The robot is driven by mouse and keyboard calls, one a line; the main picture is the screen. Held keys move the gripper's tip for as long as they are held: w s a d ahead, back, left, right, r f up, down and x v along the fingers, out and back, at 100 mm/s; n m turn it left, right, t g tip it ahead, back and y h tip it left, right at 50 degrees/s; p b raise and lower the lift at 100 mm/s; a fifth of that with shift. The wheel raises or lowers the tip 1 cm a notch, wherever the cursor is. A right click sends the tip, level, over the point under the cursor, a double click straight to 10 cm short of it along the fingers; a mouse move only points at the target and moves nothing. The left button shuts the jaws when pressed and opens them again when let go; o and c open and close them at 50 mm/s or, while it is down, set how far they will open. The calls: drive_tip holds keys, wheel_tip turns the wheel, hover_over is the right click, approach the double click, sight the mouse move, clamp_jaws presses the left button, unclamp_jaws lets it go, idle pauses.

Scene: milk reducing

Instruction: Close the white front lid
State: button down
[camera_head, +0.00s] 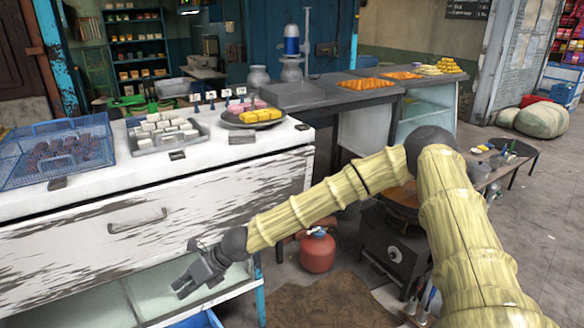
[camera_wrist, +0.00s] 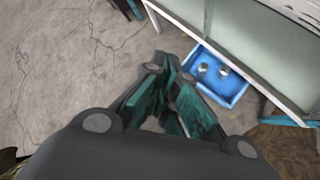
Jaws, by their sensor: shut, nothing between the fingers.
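The white front lid (camera_head: 150,233) is the worn, paint-chipped front panel of the counter, with a metal handle (camera_head: 137,221) near its left-middle. It slants outward from the counter top, and an open glass-sided space (camera_head: 170,290) shows below its lower edge. My gripper (camera_head: 185,288) is shut and empty, low in front of the counter near the lid's lower edge. In the wrist view my gripper (camera_wrist: 165,98) points down toward the floor, with its fingers together.
A blue wire basket (camera_head: 55,155), a tray of white blocks (camera_head: 165,132) and a plate of sweets (camera_head: 252,117) stand on the counter. A red gas cylinder (camera_head: 317,250) and a dark stove (camera_head: 393,245) stand right. A blue bin (camera_wrist: 218,76) sits low beneath the counter.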

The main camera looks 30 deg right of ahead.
drive_tip(key=w+d+f+n+t+h+b, duration=0.2)
drive_tip(key=w+d+h, duration=0.25)
drive_tip(key=d, duration=0.65)
drive_tip(key=w+d+f+n+t+h+b, duration=0.1)
drive_tip(key=w+d+n+t+h+b, duration=0.15)
drive_tip(key=d+h, duration=0.55)
drive_tip(key=w+d+r+m+t+h+b, duration=0.3)
drive_tip(key=d+r+t+h, duration=0.45)
drive_tip(key=d+r, duration=1.2)
drive_tip(key=n+g+h+p, duration=0.1)
drive_tip(key=g+h+p, duration=0.1)
approach(296, 153)
drive_tip(key=d, duration=0.4)
drive_tip(key=w, duration=0.3)
drive_tip(key=shift+a+r, duration=0.35)
drive_tip(key=shift+n, duration=0.25)
drive_tip(key=shift+p, duration=0.3)
